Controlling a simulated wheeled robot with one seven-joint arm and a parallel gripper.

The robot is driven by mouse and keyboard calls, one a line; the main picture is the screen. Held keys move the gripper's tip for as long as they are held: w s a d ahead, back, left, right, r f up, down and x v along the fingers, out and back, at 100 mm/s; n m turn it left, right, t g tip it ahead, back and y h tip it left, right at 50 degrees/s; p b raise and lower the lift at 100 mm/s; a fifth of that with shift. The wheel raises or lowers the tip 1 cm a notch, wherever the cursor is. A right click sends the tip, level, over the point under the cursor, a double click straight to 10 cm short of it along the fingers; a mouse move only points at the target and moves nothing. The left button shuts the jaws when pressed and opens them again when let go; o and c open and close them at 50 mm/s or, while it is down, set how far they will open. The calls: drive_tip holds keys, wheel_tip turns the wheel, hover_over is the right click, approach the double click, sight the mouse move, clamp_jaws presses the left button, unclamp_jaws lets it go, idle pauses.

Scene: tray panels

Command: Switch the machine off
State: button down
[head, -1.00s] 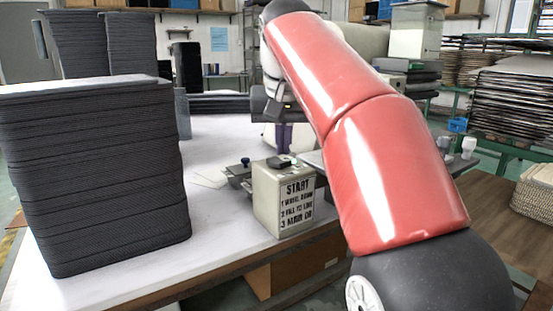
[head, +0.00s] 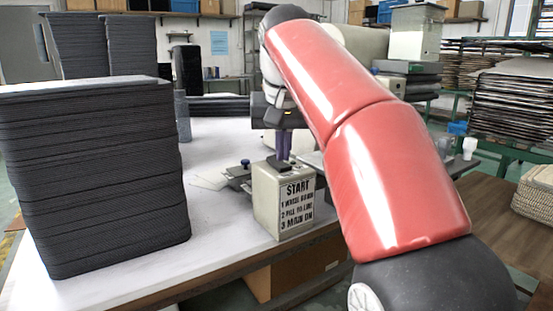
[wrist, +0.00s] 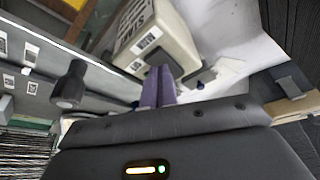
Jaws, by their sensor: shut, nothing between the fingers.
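A cream box (head: 264,204) with a white START label (head: 298,202) stands near the table's front edge, right of the tall dark stack. A black part (head: 278,164) sits on its top; whether it is a switch I cannot tell. In the wrist view the fingers (wrist: 158,88) reach toward the cream box (wrist: 165,45), which carries a small label reading MAIN (wrist: 149,40). A dark part (wrist: 196,77) shows beside the fingertips. Contact cannot be told.
A tall stack of dark panels (head: 95,180) fills the left of the white table (head: 150,275). A blue knob (head: 245,162) stands left of the box. In the wrist view a dark knob (wrist: 70,85) sits on a grey panel (wrist: 30,45). My red arm hides the table's right part.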

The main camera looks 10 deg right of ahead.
sight(283, 165)
wheel_tip(283, 165, up, 2)
drive_tip(key=shift+r+p, duration=0.25)
drive_tip(key=shift+p, duration=0.8)
wheel_tip(283, 165, up, 4)
drive_tip(key=shift+r, duration=0.15)
drive_tip(key=s+f+n, duration=0.1)
drive_tip(key=s+f, duration=1)
drive_tip(key=f, duration=0.4)
drive_tip(key=s+f+n+t, duration=0.1)
drive_tip(key=s+f, duration=0.9)
drive_tip(key=f, duration=0.5)
drive_tip(key=shift+s+t+y, duration=0.3)
drive_tip(key=shift+s+y, duration=0.05)
drive_tip(key=shift+y, duration=0.05)
